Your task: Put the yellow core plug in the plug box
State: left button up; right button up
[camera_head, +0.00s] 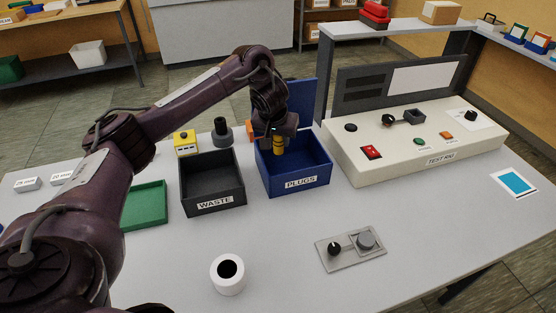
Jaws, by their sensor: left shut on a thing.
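My left gripper (281,137) is over the blue box labelled PLUGS (302,183), pointing down. It is shut on the yellow plug (279,146), which hangs upright in the box's opening near its back left part. The plug's top is hidden by the fingers. I cannot tell whether its lower end touches the box floor. My right gripper is not in view.
A black box labelled WASTE (214,203) stands just left of the blue box. A green tray (146,204), a white roll (228,274) and a grey plate with a knob (351,248) lie nearby. The test rig (440,159) is at the right.

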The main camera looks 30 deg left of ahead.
aim_at(278, 153)
pick_arm(q)
notch_tip(278, 153, down, 2)
jog(key=shift+f, duration=0.1)
notch_tip(278, 153, down, 3)
jog(key=shift+r, duration=0.15)
jog(key=shift+w+a+f, duration=0.1)
jog(key=shift+a+f, duration=0.05)
jog(key=shift+f, duration=0.2)
jog(key=shift+f, duration=0.1)
jog(key=o, duration=1.1)
